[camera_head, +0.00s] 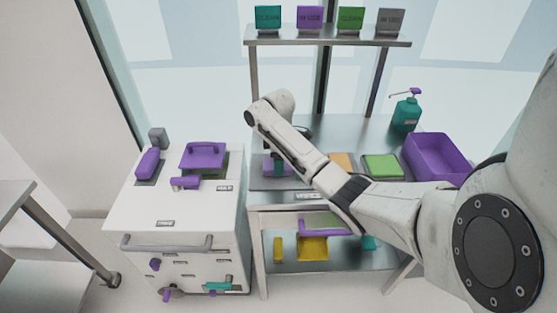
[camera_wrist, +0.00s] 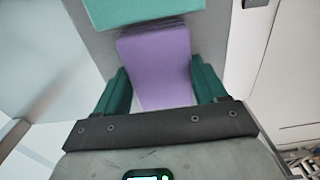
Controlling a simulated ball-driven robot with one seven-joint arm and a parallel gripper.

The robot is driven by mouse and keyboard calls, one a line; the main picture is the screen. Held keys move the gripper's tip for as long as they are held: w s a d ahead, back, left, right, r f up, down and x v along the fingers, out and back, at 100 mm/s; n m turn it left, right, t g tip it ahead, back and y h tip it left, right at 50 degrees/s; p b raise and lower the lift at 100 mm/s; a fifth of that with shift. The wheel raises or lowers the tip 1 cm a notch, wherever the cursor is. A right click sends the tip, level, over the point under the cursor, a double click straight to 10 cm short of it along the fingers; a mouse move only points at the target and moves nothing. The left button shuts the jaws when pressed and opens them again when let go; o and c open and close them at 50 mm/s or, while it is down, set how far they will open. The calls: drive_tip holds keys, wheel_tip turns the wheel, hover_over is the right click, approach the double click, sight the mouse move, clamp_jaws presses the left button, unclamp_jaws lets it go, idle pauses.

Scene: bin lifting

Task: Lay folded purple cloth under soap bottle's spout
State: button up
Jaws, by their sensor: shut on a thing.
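The folded purple cloth (camera_wrist: 155,65) fills the space between the two teal fingers of my gripper (camera_wrist: 158,88) in the wrist view. My gripper is shut on it. In the head view my gripper (camera_head: 276,166) is low over the left part of the workbench, partly hidden by my arm. The cloth shows there only as a small purple patch (camera_head: 270,172). The teal soap bottle (camera_head: 405,114) stands upright at the back right of the bench, well apart from my gripper.
A folded teal cloth (camera_wrist: 140,12) lies just beyond the purple one. Orange (camera_head: 342,161) and green (camera_head: 382,166) cloths lie further right. A purple bin (camera_head: 438,156) stands in front of the bottle. A shelf (camera_head: 330,42) with several labelled boxes rises behind. A white cart (camera_head: 185,215) stands left.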

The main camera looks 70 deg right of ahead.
drive_tip(key=shift+f, duration=0.15)
drive_tip(key=o, duration=1)
drive_tip(key=shift+o, duration=0.2)
wheel_tip(320, 180, up, 12)
drive_tip(key=p, duration=0.4)
drive_tip(key=shift+r, duration=0.2)
